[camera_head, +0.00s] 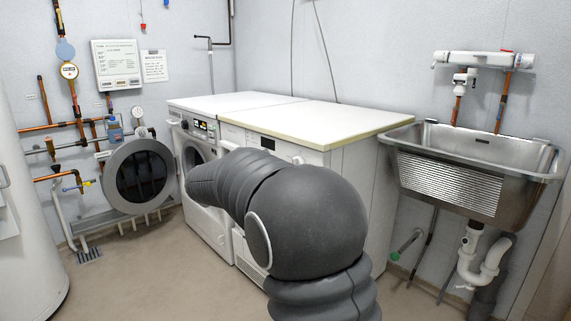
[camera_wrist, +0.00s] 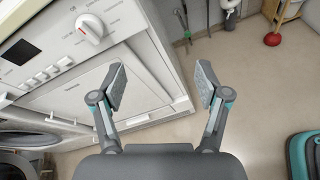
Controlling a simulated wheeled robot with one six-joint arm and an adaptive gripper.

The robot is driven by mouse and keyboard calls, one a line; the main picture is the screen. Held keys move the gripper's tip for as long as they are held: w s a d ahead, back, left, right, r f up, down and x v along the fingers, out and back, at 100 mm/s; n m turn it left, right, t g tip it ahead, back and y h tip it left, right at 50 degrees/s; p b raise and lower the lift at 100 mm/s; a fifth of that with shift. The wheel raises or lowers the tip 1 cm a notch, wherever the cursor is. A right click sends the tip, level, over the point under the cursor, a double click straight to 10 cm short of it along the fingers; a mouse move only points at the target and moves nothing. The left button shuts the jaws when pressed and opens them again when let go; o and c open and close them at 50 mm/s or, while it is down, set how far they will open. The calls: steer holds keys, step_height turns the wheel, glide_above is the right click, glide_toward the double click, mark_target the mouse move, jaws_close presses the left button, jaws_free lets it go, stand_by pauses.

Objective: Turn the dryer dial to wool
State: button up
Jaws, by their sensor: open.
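In the wrist view, the dryer's white front panel (camera_wrist: 120,18) shows at the upper left, tilted in the picture. Its round white dial (camera_wrist: 91,28) sits at the right part of the panel, near the dark display and a row of buttons. The dial's markings are too small to read. My gripper (camera_wrist: 163,85) is open and empty, below and to the right of the dial in the picture, apart from it. In the head view, the dryer (camera_head: 273,143) stands right of the washing machine, and my arm hides much of its front, with the gripper hidden.
The washing machine (camera_head: 191,125) has its round door (camera_head: 138,177) swung open at the left. A metal sink (camera_head: 450,180) hangs on the wall at the right.

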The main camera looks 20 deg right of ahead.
steer(key=w+a+n+t+h, duration=0.25)
steer(key=w+n+h, duration=0.2)
steer(key=w, duration=0.65)
steer(key=shift+y, duration=0.45)
steer(key=x, duration=0.9)
steer(key=p+x, duration=0.1)
steer(key=x, duration=0.3)
steer(key=shift+s+d, duration=0.2)
steer(key=shift+d, duration=0.1)
steer(key=c, duration=1.1)
